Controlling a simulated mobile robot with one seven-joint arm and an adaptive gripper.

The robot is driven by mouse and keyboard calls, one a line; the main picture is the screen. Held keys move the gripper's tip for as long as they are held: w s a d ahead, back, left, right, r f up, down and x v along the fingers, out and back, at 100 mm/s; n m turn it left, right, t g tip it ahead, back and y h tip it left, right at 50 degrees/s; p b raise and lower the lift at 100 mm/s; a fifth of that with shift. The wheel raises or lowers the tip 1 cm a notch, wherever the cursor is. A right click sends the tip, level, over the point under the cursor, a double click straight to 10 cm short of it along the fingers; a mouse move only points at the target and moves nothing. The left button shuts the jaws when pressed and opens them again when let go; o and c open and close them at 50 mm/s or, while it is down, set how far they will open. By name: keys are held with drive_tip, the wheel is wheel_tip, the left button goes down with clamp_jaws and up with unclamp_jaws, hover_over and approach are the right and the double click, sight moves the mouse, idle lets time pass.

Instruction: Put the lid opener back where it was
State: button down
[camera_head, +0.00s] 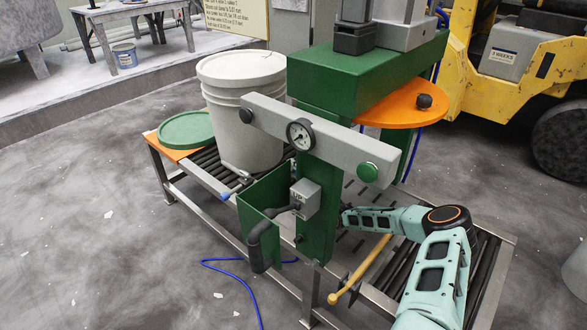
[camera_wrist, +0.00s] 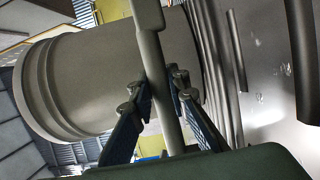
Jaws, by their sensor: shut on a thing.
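My gripper (camera_wrist: 156,88) is shut on a grey bar in the wrist view, which I take to be the lid opener (camera_wrist: 163,95). The bar runs between the fingers, and its upper part leaves the picture at the top. The white pail (camera_wrist: 100,80) lies close behind the fingers there, shown sideways. In the head view, my forearm reaches left behind the green press post, which hides the gripper and the held tool. The pail (camera_head: 245,120) stands upright on the rollers, left of the post. The opener's resting place cannot be made out for sure.
The green press (camera_head: 318,200) and its grey crossbar (camera_head: 335,142) with a gauge stand between camera and gripper. A green lid (camera_head: 187,130) lies on the orange shelf at left. A yellow-handled tool (camera_head: 362,268) leans at the front. A small blue-tipped piece (camera_head: 226,196) sits below the pail.

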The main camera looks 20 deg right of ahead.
drive_tip(key=shift+f, duration=0.6)
drive_tip(key=c, duration=1.8)
unclamp_jaws()
drive_tip(key=shift+o, duration=0.2)
